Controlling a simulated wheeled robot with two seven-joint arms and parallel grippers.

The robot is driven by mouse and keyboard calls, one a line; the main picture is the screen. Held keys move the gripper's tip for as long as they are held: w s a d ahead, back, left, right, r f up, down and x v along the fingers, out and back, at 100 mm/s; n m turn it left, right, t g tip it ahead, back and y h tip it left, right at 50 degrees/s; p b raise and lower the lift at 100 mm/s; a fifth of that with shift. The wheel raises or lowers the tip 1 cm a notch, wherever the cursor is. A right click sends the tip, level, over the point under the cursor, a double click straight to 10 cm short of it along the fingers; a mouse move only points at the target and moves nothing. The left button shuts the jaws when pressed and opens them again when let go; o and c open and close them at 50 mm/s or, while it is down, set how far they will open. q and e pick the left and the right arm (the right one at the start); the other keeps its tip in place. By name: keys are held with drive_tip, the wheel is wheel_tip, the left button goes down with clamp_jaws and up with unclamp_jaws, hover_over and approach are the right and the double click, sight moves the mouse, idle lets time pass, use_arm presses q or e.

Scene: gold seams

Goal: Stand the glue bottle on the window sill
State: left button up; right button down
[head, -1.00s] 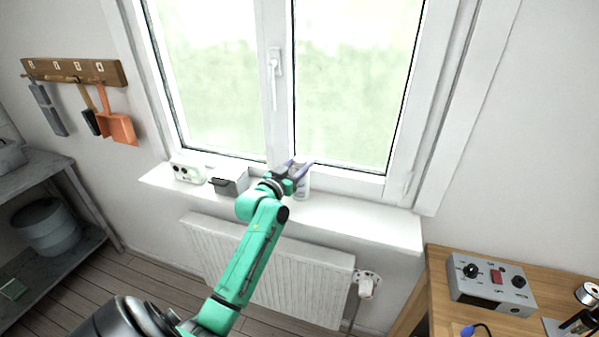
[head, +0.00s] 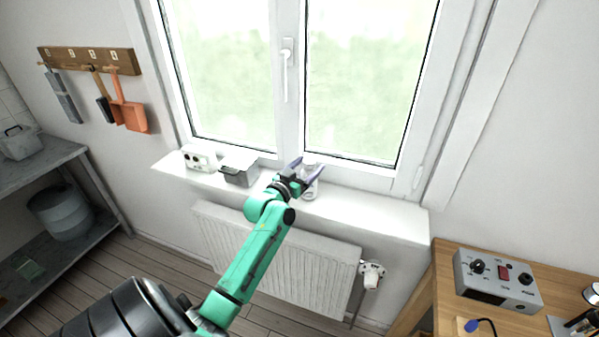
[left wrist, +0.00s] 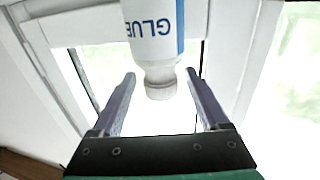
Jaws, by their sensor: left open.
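The white glue bottle (head: 309,186) stands on the window sill (head: 372,216) in front of the window's middle post. In the left wrist view the bottle (left wrist: 155,35) shows its blue lettering upside down, with its cap between and a little beyond the finger tips. My left gripper (head: 307,170) is open beside the bottle; its purple fingers (left wrist: 157,88) stand apart with a gap on each side of the cap. The gripper hides part of the bottle in the head view. My right gripper is not in view.
A grey box (head: 239,170) and a white device with round sockets (head: 199,158) stand on the sill left of the bottle. The sill to the right is clear. A radiator (head: 275,258) hangs below. A workbench (head: 450,300) with a control box (head: 497,278) is at right.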

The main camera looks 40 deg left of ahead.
use_arm(q)
drive_tip(key=s+d+b, duration=0.1)
drive_tip(key=s+b, duration=0.1)
drive_tip(key=s, duration=0.9)
drive_tip(key=shift+d+b, duration=0.15)
drive_tip(key=shift+b, duration=0.25)
drive_tip(key=s+d+f+g, duration=0.2)
drive_tip(key=f+g, duration=0.1)
drive_tip(key=f, duration=0.9)
drive_tip(key=s+d+f+g, duration=0.1)
drive_tip(key=s+f+g, duration=0.15)
drive_tip(key=f, duration=0.85)
drive_tip(key=s+d+f+g, duration=0.2)
drive_tip(key=s+f+g, duration=0.1)
drive_tip(key=f, duration=0.9)
drive_tip(key=s+d+f+m+g, duration=0.1)
drive_tip(key=s+d+f+g, duration=0.1)
drive_tip(key=s+f, duration=0.5)
drive_tip(key=s+d+f+m+g+h, duration=0.1)
drive_tip(key=s+d+f+g, duration=0.2)
drive_tip(key=s+f, duration=0.4)
drive_tip(key=s+d+f+m+g, duration=0.1)
drive_tip(key=s+d+f+g, duration=0.2)
drive_tip(key=s+f, duration=0.4)
drive_tip(key=s+d, duration=0.1)
drive_tip(key=s, duration=0.6)
drive_tip(key=shift+s+f+m+h+b, duration=0.15)
drive_tip(key=shift+f+m+h+b, duration=0.15)
drive_tip(key=shift+h, duration=0.1)
